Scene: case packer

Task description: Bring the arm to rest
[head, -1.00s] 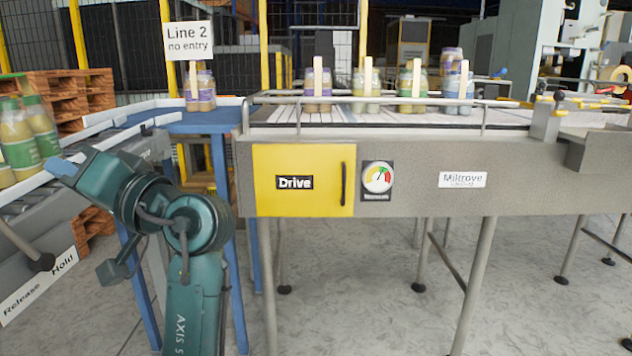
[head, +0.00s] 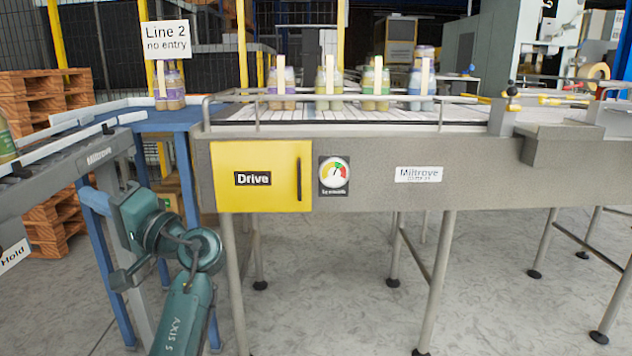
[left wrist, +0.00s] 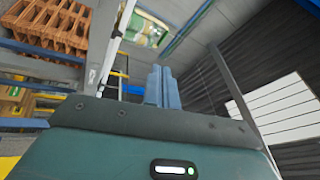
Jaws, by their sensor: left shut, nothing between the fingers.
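My left arm (head: 180,250) comes up from the bottom left of the head view, bent at a teal wrist. My left gripper (head: 88,197) is at its end and points left, close to the blue table's legs and the grey conveyor on the left. Its pale blue fingers also show in the left wrist view (left wrist: 162,84), shut together with nothing between them. My right gripper is not in view.
A blue table (head: 165,121) carries jars and stands beside a grey conveyor with a yellow Drive door (head: 262,192). Jar packs (head: 330,85) stand on its belt. Wooden pallets (head: 40,100) are at the left. The floor in front of the Drive conveyor is clear.

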